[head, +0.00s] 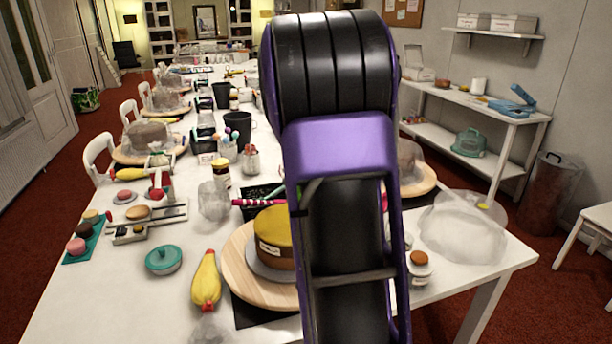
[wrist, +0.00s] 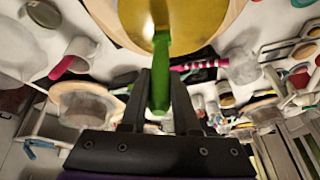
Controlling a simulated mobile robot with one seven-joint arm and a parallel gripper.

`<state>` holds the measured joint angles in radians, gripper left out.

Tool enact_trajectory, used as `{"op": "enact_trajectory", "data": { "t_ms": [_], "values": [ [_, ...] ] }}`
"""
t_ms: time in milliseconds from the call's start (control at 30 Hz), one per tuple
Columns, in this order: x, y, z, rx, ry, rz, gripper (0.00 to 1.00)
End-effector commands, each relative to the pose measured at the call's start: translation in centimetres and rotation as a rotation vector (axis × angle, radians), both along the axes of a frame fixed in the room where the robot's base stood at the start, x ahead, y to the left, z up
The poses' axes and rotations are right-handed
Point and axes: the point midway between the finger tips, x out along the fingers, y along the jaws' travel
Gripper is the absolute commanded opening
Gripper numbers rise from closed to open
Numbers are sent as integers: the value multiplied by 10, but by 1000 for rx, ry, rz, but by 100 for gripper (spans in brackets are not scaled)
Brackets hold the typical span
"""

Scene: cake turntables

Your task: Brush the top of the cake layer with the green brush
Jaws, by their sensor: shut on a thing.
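The cake layer (head: 272,238) has a yellow top and brown side. It stands on a grey board on a round wooden turntable (head: 241,284), partly hidden behind my arm. In the wrist view the yellow cake top (wrist: 195,14) fills the upper middle. My gripper (wrist: 160,76) is shut on the green brush (wrist: 161,82), whose handle lies between the fingers. The brush's far end reaches over the cake top. I cannot tell whether its bristles touch the surface.
A pink striped roller (head: 253,202) lies behind the cake. A clear dome (head: 462,230) stands at the table's right. Several items crowd the table behind.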

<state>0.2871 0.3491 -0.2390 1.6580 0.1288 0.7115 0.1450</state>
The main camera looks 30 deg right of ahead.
Motion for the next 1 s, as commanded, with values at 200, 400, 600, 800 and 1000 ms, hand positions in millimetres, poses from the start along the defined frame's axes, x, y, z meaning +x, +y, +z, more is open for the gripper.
{"op": "enact_trajectory", "data": {
  "t_ms": [200,400,600,800,1000],
  "values": [
    [6,2,1,0,-1,0,0],
    [17,5,1,0,0,1,0],
    [30,7,1,0,0,1,0],
    [40,10,0,1,-1,0,0],
    [49,12,1,0,0,2,0]
  ]
}}
